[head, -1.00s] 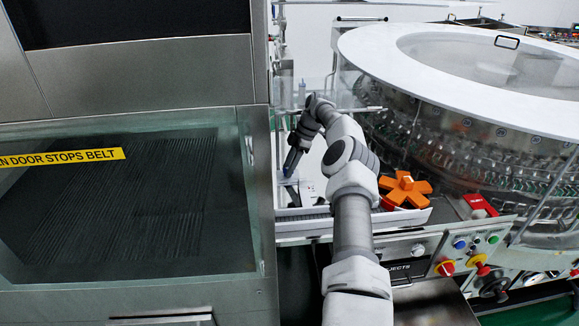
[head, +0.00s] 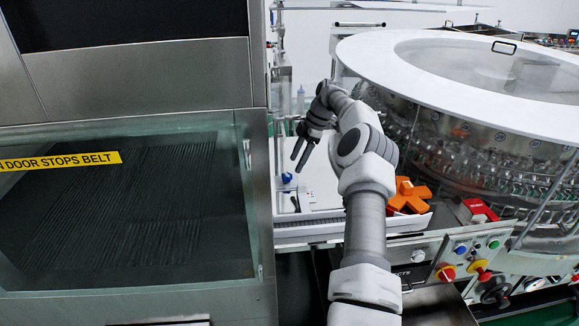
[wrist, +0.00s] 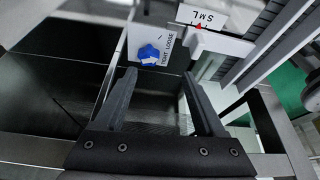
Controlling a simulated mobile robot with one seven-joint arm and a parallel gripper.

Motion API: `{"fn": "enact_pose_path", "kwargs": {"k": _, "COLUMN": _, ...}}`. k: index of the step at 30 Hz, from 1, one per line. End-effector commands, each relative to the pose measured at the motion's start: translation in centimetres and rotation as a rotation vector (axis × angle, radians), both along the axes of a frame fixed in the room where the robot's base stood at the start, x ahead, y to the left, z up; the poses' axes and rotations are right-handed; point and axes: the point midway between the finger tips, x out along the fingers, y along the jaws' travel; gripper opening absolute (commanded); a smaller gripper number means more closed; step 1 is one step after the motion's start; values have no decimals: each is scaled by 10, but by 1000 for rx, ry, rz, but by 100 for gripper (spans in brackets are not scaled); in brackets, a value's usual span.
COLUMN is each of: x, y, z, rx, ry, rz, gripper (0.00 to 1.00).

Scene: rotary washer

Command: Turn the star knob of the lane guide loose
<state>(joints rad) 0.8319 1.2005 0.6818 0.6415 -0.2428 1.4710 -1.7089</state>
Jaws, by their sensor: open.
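The blue star knob (wrist: 149,54) sits on a white plate marked TIGHT and LOOSE, at the upper middle of the wrist view. It also shows as a small blue spot in the head view (head: 287,178). My gripper (wrist: 158,76) is open and empty, its two fingers pointing toward the knob's side of the picture. The knob lies beyond the fingertips, toward the left finger, and is not between them. In the head view my gripper (head: 297,165) hangs above and slightly right of the knob, apart from it.
A white S M L scale plate (wrist: 203,17) with a red pointer stands right of the knob. An orange star-shaped part (head: 408,197) lies in a white tray right of my arm. A glass-fronted cabinet (head: 120,215) stands left, the round washer (head: 470,150) right.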

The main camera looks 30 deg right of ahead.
Motion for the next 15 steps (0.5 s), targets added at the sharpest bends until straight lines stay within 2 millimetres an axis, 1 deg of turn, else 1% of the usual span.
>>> {"fn": "enact_pose_path", "kwargs": {"k": 1, "x": -10, "y": -8, "z": 7, "rx": -2, "ry": -1, "rz": -4, "gripper": 72}}
{"fn": "enact_pose_path", "kwargs": {"k": 3, "x": -22, "y": -16, "z": 16, "rx": -4, "ry": -1, "rz": -5, "gripper": 72}}
{"fn": "enact_pose_path", "kwargs": {"k": 9, "x": -52, "y": -34, "z": 37, "rx": -2, "ry": 1, "rz": -3, "gripper": 72}}
{"fn": "enact_pose_path", "kwargs": {"k": 15, "x": -67, "y": -44, "z": 48, "rx": 0, "ry": 0, "rz": -2, "gripper": 72}}
